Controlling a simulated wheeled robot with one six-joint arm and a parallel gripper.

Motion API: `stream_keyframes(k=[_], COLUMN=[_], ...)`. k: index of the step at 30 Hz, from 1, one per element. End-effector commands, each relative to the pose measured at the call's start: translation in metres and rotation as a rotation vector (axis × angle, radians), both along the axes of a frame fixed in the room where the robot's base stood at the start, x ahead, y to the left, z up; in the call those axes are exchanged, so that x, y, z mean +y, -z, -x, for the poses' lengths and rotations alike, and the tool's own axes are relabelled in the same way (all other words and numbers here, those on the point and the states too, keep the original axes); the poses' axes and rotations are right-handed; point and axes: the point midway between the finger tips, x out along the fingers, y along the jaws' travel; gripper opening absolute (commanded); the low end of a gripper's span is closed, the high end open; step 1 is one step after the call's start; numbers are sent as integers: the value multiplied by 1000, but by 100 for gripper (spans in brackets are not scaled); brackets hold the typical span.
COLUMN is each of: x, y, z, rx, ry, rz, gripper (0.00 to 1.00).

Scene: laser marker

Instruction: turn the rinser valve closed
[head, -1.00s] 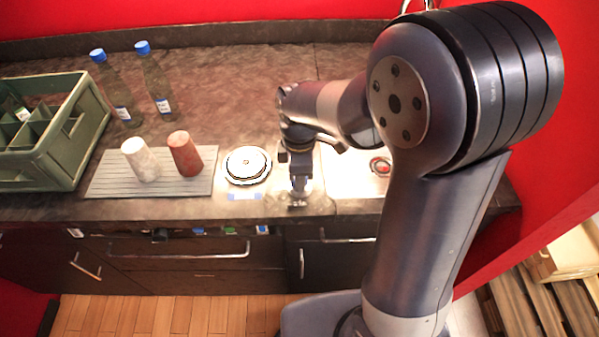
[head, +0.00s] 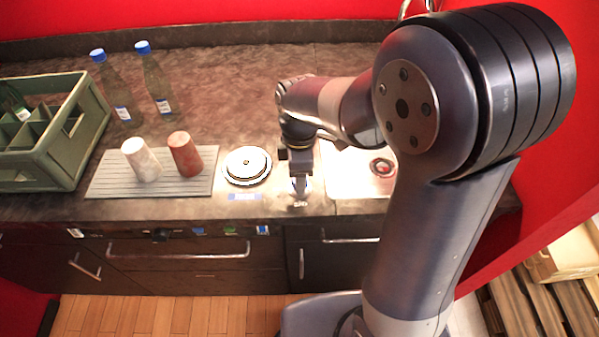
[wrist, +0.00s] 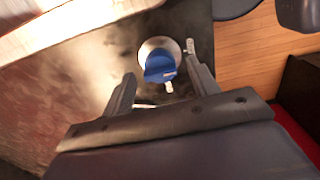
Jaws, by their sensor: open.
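The rinser valve (wrist: 160,66) shows in the wrist view as a blue handle on a round pale base. It appears between and just beyond my fingertips; I cannot tell whether they touch it. My gripper (wrist: 161,68) is open with nothing held. In the head view my gripper (head: 299,202) points down near the counter's front edge, right of the round rinser (head: 247,165). There a bit of blue shows beside the gripper, and the valve is mostly hidden. The handle's exact setting is unclear.
Left of the rinser, a white cup (head: 141,160) and a reddish-brown cup (head: 185,154) stand on a ribbed mat (head: 112,180). Two blue-capped bottles (head: 155,80) stand behind. A green crate (head: 62,150) is at far left. A sink area (head: 350,182) lies right of my gripper.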

Motion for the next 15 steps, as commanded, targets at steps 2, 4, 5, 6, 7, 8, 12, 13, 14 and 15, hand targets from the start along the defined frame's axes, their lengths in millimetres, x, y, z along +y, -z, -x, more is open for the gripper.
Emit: stream_keyframes(k=[2,4,5,6,7,8,12,13,14,15], x=[0,0,1,0,0,1,0,0,0,0], y=[-14,-28,-35,-44,-50,-56,-79,-83,-87,-91], z=[-1,-1,-1,-1,-1,-1,-1,-1,-1,-1], rx=[-7,-7,-8,-8,-7,-8,-5,-5,-5,-4], ry=[0,0,0,0,0,0,0,0,0,0], rz=[-2,-3,-3,-3,-2,-3,-2,-2,-2,-1], gripper=[57,57,57,57,57,57,57,57,57,57])
